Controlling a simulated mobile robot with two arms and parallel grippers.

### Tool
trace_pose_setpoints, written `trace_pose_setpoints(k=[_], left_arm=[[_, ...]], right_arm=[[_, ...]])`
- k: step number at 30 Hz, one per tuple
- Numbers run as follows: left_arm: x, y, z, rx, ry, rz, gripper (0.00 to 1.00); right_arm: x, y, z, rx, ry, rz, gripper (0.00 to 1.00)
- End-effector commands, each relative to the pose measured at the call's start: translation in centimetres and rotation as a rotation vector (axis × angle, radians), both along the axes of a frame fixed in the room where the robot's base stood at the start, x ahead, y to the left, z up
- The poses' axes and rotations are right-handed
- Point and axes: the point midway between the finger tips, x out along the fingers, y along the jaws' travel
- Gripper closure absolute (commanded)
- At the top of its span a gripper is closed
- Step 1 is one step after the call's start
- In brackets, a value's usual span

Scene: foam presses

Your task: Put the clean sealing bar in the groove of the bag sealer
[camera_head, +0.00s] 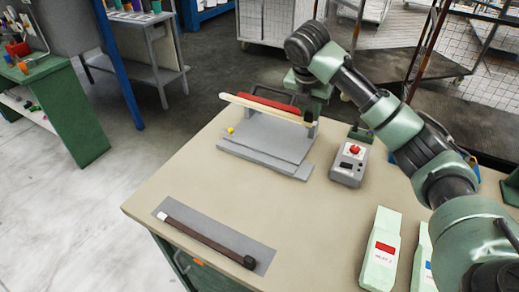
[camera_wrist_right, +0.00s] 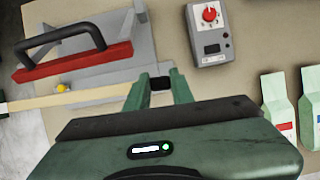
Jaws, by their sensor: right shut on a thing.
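The clean sealing bar (camera_head: 262,107) is long and cream-coloured, with a dark end piece. My right gripper (camera_head: 309,112) is shut on its right end; in the wrist view the fingers (camera_wrist_right: 162,88) close around the dark end (camera_wrist_right: 161,84) and the cream length (camera_wrist_right: 75,99) reaches left. The bag sealer (camera_head: 262,150) is a grey stepped base with a red jaw and black handle (camera_wrist_right: 65,42) at its back. The bar appears above the sealer, in front of the red jaw; I cannot tell whether it touches. The groove is not clearly visible. My left gripper is out of view.
A dark brown bar (camera_head: 208,242) lies on a grey mat (camera_head: 176,208) at the table's front left. A grey control box (camera_head: 346,175) with a red knob stands right of the sealer. Pale green-and-white bags (camera_head: 381,255) stand at the right. The table's middle is clear.

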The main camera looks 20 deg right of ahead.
Motion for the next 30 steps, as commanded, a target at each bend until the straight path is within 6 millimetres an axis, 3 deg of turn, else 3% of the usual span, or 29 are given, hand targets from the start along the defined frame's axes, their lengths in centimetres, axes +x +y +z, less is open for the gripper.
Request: trace_pose_setpoints(k=[5,12,21,30], left_arm=[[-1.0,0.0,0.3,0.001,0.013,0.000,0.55],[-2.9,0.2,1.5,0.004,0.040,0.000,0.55],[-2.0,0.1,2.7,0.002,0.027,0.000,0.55],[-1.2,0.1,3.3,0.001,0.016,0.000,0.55]], right_arm=[[0.0,-0.7,-1.2,-0.001,0.004,0.036,1.00],[-0.1,-0.6,-7.2,0.001,0.007,0.037,1.00],[-0.1,-0.6,-14.1,0.001,0.003,0.036,1.00],[-0.1,-0.6,-17.4,0.001,0.004,0.037,1.00]])
